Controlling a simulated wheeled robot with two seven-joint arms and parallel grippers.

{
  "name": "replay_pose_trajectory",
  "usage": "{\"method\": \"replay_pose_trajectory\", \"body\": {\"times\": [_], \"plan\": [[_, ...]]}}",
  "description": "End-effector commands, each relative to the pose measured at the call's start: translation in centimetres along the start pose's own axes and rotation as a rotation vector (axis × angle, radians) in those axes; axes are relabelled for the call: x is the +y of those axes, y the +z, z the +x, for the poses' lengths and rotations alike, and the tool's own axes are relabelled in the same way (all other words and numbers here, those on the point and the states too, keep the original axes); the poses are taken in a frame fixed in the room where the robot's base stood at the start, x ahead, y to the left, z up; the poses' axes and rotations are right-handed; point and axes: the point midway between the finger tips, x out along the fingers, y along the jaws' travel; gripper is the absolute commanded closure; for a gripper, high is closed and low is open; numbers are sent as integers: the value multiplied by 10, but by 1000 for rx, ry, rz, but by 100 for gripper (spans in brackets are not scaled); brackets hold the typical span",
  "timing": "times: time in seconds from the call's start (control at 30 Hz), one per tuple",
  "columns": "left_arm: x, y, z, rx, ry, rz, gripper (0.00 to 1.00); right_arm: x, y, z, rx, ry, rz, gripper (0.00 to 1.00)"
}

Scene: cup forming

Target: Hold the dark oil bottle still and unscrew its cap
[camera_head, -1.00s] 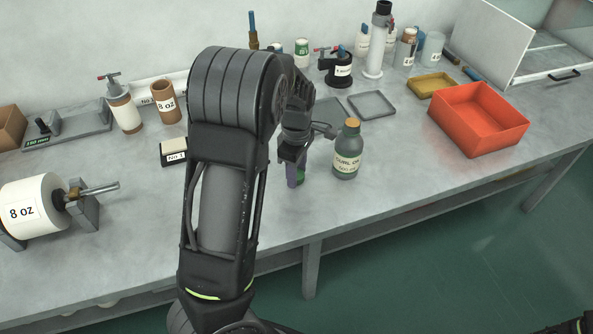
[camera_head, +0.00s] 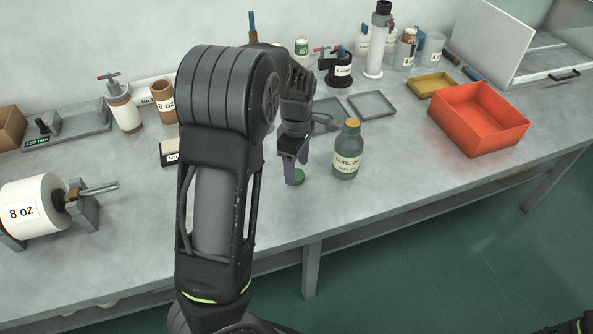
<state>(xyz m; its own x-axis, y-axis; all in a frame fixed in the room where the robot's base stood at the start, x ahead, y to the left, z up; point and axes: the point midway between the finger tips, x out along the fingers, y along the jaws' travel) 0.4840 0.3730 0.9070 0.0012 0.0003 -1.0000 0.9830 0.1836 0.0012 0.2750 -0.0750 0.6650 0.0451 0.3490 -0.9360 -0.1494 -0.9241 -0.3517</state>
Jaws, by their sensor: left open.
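The dark oil bottle (camera_head: 347,160), grey-green with a pale "CURL OIL" label, stands upright on the bench. Its brownish cap (camera_head: 352,123) is on its neck. My left gripper (camera_head: 297,168) points down just left of the bottle, apart from it. Its purple fingers are open and nothing shows held between them. A small green round thing (camera_head: 298,178) lies on the bench at the fingertips, partly hidden by them; I cannot tell whether they touch it. My right gripper is not in view.
Grey shallow trays (camera_head: 372,105) lie behind the bottle. An orange bin (camera_head: 478,118) and a yellow tray (camera_head: 432,85) stand to the right. A white "8 oz" roll (camera_head: 30,207) is at left. The bench is clear in front of the bottle.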

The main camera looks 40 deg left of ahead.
Motion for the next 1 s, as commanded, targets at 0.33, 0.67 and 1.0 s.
{"method": "replay_pose_trajectory", "body": {"times": [0.33, 0.67, 1.0], "plan": [[0, 0, -72, -1, 3, 1, 38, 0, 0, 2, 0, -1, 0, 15], [0, 0, -97, 1, -1, -1, 38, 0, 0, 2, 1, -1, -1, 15], [0, 0, -96, 1, -1, -1, 38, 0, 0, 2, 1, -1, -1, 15]]}}
